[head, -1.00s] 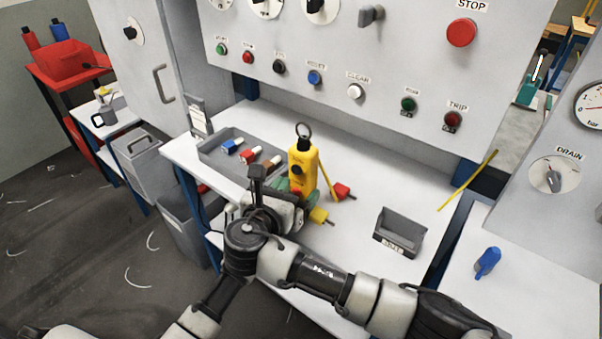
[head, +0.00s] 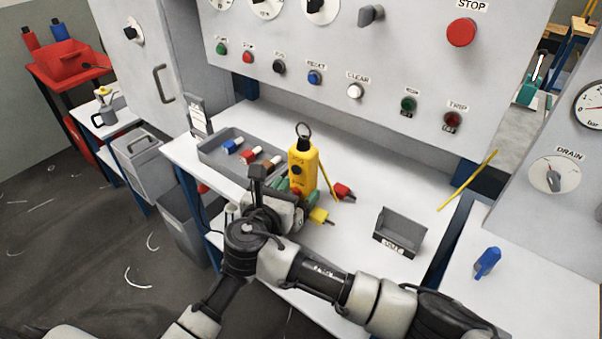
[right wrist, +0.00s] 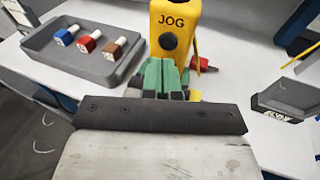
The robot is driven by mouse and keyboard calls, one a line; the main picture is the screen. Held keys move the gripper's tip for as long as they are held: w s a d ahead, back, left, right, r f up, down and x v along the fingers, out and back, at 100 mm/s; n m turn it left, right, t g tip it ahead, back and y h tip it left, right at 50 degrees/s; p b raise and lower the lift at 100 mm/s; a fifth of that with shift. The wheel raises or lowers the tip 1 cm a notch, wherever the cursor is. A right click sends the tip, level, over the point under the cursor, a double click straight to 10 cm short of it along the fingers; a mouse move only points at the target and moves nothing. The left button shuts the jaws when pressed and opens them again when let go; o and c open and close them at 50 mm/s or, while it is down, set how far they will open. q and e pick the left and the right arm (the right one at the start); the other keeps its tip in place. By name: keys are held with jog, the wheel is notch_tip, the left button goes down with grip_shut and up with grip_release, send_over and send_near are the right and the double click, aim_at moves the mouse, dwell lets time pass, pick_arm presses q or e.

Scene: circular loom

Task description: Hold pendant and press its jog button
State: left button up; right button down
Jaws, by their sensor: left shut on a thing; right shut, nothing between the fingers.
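The yellow pendant (head: 303,160) is upright over the workbench, with a ring on top. In the right wrist view the pendant (right wrist: 176,14) shows the label JOG above a round dark jog button (right wrist: 169,41). My left gripper (head: 299,203) is shut on the pendant's lower part; its fingers are mostly hidden behind my other arm. My right gripper (head: 284,187) is shut and empty, close in front of the pendant. Its green fingertips (right wrist: 163,72) appear just below the button. I cannot tell whether they touch the pendant.
A grey tray (head: 215,156) with blue, red and brown pieces lies left of the pendant. A small grey bin (head: 398,236) stands to the right. Red (head: 343,191) and yellow (head: 319,216) connectors lie near the pendant. The control panel (head: 300,45) rises behind.

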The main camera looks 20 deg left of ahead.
aim_at(296, 171)
jog(key=shift+s, duration=0.1)
jog(key=s+a, duration=0.1)
jog(key=s, duration=0.3)
jog(key=shift+w+d, duration=0.25)
jog(key=shift+w, duration=0.65)
jog(key=shift+w+d, duration=0.2)
jog(key=shift+w, duration=0.65)
jog(key=shift+w+d, duration=0.25)
jog(key=shift+w, duration=0.65)
jog(key=shift+w+d, duration=0.2)
jog(key=shift+w, duration=0.5)
jog(key=shift+w+d, duration=0.15)
jog(key=shift+w, duration=0.55)
jog(key=shift+s+a, duration=0.3)
jog(key=shift+s, duration=0.7)
jog(key=shift+s+a, duration=0.25)
jog(key=shift+s, duration=0.75)
